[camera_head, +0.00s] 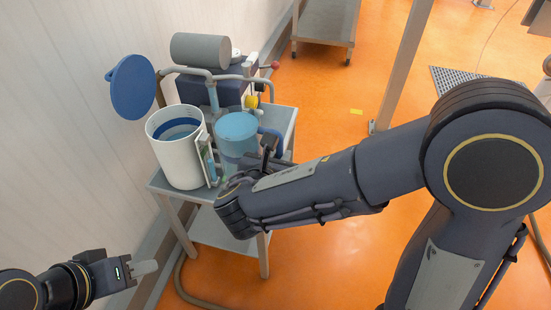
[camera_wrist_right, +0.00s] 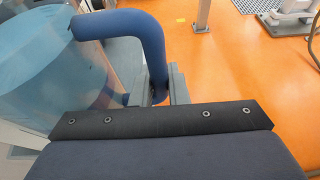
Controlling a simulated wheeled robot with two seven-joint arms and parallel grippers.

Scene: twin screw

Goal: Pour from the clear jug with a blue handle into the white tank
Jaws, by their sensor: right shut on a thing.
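The white tank (camera_head: 178,160) stands open on a small grey cart, with a blue band inside it. Its round blue lid (camera_head: 133,87) is swung up on the left. The clear jug (camera_head: 237,135) stands upright close to the tank's right side, tinted blue; I cannot tell whether it rests on the cart. My right gripper (camera_head: 268,155) is shut on the jug's blue handle (camera_wrist_right: 148,50), which shows between the fingers in the right wrist view. The jug body (camera_wrist_right: 55,70) fills the left of that view. My left gripper (camera_head: 146,268) is low at the left, away from the cart; its finger opening is unclear.
The cart (camera_head: 160,185) also carries a grey cylinder motor (camera_head: 200,49), pipes and a yellow-handled valve (camera_head: 251,101) behind the tank and jug. A white wall runs along the left. A metal table (camera_head: 325,20) stands at the back. Orange floor (camera_head: 330,260) is open in front.

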